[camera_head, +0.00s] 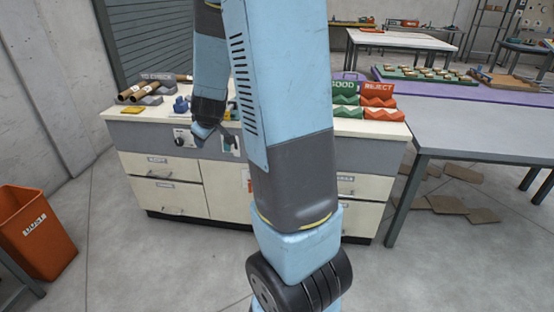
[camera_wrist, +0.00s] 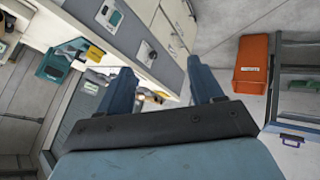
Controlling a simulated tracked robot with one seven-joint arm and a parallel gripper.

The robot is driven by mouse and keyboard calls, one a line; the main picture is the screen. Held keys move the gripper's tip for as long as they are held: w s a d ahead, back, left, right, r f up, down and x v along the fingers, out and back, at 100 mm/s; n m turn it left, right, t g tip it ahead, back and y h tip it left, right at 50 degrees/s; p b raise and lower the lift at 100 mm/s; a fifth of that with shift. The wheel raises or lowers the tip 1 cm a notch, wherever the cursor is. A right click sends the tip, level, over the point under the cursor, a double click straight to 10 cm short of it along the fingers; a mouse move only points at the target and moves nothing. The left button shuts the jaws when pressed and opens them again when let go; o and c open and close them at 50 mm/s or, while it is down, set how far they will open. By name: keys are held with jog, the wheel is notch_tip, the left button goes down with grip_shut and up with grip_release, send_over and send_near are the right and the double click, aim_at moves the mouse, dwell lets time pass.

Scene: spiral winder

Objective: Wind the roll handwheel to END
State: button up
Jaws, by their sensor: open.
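My gripper (camera_head: 203,132) hangs at the front edge of the white cabinet (camera_head: 225,188), left of my upper arm in the head view. In the wrist view its two blue fingers (camera_wrist: 160,72) are spread apart with nothing between them. A dark round knob on a white plate (camera_wrist: 147,54) shows on the cabinet's grey front panel, beyond the gap; the plate also shows in the head view (camera_head: 183,139). I cannot tell whether this is the roll handwheel, and no END mark is readable. My arm hides the middle of the bench top.
A teal device (camera_wrist: 56,65) is at the left of the wrist view. A second panel plate (camera_head: 229,144) is right of the knob. Brown rolls (camera_head: 136,91) lie at the bench's left; green (camera_head: 346,100) and red (camera_head: 380,101) trays stand right. An orange bin (camera_head: 36,235) is on the floor.

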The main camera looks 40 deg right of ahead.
jog(key=w+d+f+n+h, duration=0.2)
jog(key=w+d+f+h, duration=0.15)
jog(key=d+f, duration=0.45)
jog(key=s+d+f+n+t+h, duration=0.2)
jog(key=s+d+f+n+h, duration=0.15)
jog(key=d+f+n, duration=0.55)
jog(key=s+d+f+n+t+h, duration=0.2)
jog(key=d+f+n+h, duration=0.4)
jog(key=d+f, duration=0.4)
jog(key=shift+n+y, duration=0.4)
jog(key=shift+y, duration=0.2)
jog(key=x, duration=0.4)
jog(key=f+x, duration=0.1)
jog(key=x, duration=0.7)
jog(key=shift+w+f, duration=0.25)
jog(key=shift+w, duration=0.3)
jog(key=shift+c, duration=0.3)
jog(key=c, duration=0.9)
jog(key=shift+a, duration=0.3)
jog(key=shift+c, duration=0.5)
jog(key=shift+d, duration=0.25)
